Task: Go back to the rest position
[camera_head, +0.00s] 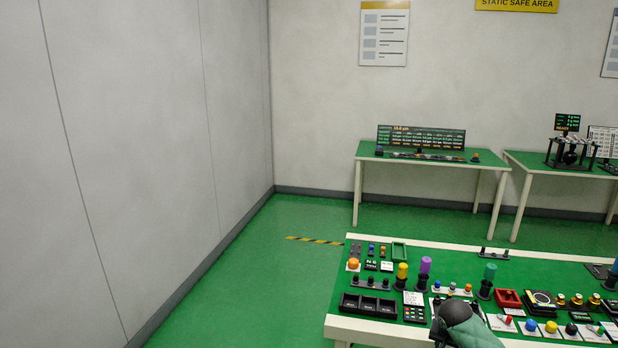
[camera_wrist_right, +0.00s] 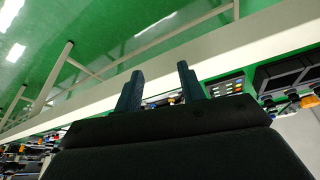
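My right gripper (camera_wrist_right: 160,72) shows in the right wrist view with its two dark fingers apart and nothing between them. The front edge of the workbench and some small items on it are behind the fingers. In the head view my right arm's dark rounded wrist part (camera_head: 456,313) shows at the bottom, over the bench's front edge; its fingers cannot be made out there. My left arm and gripper are not in either view.
A green-topped workbench (camera_head: 455,256) at the lower right carries coloured knobs, a black tray (camera_head: 367,304) and a red box (camera_head: 508,298). Two further tables stand by the back wall. The green floor (camera_head: 250,270) left of the bench is clear up to the left wall.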

